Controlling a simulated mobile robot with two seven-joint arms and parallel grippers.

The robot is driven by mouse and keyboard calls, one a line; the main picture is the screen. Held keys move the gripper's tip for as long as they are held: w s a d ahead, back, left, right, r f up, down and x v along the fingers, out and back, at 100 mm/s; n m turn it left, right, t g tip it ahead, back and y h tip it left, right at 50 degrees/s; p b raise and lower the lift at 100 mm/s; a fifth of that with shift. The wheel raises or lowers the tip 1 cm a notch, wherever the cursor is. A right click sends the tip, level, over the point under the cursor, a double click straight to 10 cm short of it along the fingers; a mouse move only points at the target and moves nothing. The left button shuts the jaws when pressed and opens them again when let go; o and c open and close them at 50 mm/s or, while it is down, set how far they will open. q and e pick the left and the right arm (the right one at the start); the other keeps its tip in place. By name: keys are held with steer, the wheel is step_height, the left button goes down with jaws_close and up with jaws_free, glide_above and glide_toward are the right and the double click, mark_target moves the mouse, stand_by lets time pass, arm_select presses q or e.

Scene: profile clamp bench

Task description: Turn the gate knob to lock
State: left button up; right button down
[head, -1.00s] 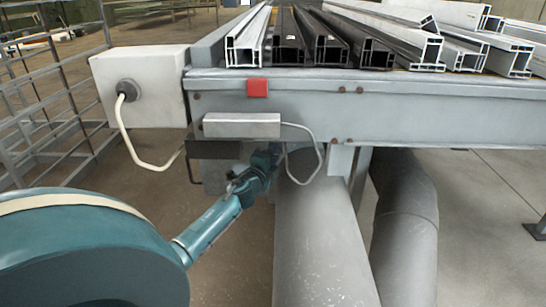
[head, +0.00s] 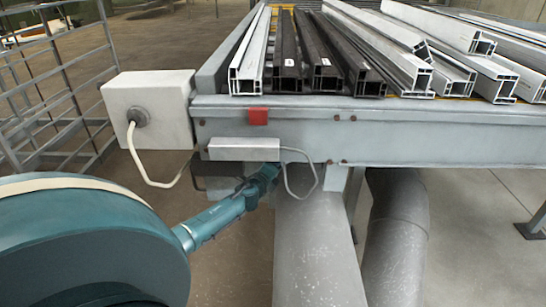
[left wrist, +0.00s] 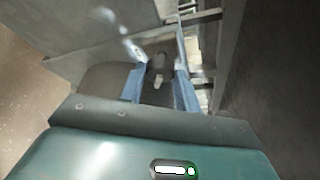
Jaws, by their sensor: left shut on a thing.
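My left gripper (head: 266,174) reaches under the front rail of the bench, below a grey box with a cable. In the left wrist view, my left gripper (left wrist: 158,88) has its two blue fingers on either side of a small dark knob (left wrist: 158,66) with a pale mark, and is shut on it. The knob is in front of a grey plate. In the head view the knob is hidden by the gripper and the bench edge. How far the knob is turned cannot be told. My right gripper is not in view.
The bench rail (head: 420,150) runs just above my left gripper. A wide grey pipe (head: 315,250) stands right of my gripper.

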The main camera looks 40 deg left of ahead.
arm_select(q)
steer(key=m+g+y+p, duration=0.1)
steer(key=m+p, duration=0.1)
steer(key=p, duration=0.1)
steer(key=m+g+y+p, duration=0.1)
steer(key=m+g+p, duration=0.1)
steer(key=m+p, duration=0.1)
steer(key=m+g+y+p, duration=0.1)
steer(key=m+p, duration=0.2)
steer(key=p, duration=0.1)
steer(key=shift+w+d+r+g, duration=0.2)
steer(key=shift+g, duration=0.1)
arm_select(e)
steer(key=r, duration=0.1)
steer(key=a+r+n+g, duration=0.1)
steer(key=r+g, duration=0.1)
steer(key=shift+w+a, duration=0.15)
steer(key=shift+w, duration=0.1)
arm_select(q)
steer(key=shift+m+y, duration=0.3)
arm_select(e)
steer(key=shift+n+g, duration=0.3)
arm_select(q)
steer(key=o, duration=1)
steer(key=shift+c, duration=0.2)
steer(key=shift+s, duration=0.1)
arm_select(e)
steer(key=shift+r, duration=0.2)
